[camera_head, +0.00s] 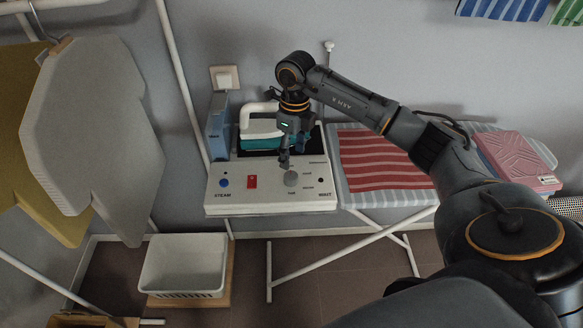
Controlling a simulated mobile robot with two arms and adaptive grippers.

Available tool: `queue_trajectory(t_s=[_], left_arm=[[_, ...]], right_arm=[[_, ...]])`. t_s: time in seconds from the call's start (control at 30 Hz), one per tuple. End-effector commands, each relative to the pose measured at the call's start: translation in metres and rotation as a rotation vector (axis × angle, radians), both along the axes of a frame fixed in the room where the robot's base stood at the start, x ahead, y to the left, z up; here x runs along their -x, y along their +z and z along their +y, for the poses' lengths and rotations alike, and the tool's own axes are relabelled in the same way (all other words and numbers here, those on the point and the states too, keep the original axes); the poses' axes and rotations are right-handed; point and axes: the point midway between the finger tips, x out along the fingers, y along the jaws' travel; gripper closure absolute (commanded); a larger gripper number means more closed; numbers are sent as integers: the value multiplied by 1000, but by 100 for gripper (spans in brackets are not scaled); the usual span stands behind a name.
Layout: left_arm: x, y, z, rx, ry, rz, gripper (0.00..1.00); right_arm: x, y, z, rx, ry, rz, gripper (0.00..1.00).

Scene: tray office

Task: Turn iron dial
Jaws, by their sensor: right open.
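The iron station (260,203) is a pale box at the left end of the ironing board, with an iron (258,122) with a white handle and teal body resting on its top. Its sloped front carries a grey round dial (291,179), a red switch (252,182) and a blue knob (224,182) marked STEAM. My right gripper (285,163) points down just above the dial, its open fingertips close to the dial's upper edge; I cannot tell whether they touch it. My left gripper is not in view.
A striped red cloth (375,165) lies on the ironing board right of the station, with a pink folded item (517,160) further right. A blue box (218,130) stands behind left. A white basket (182,264) sits below. Garments (95,130) hang at left.

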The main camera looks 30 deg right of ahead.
Motion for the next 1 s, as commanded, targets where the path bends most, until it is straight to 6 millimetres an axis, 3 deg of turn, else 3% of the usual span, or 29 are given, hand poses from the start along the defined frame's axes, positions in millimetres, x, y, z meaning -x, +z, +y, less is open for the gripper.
queue_trajectory(t_s=[0.2, 0.33, 0.5, 0.77, 1.0], left_arm=[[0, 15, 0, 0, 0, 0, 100], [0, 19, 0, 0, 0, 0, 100], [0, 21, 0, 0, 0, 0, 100], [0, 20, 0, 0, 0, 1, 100], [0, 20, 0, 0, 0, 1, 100]], right_arm=[[2, -42, 3, -1, 0, 4, 40], [2, -59, 4, -2, 1, 3, 40], [2, -70, 5, -2, 1, 1, 40], [2, -72, 5, -1, 2, -1, 40], [2, -72, 5, -1, 2, -1, 84]])
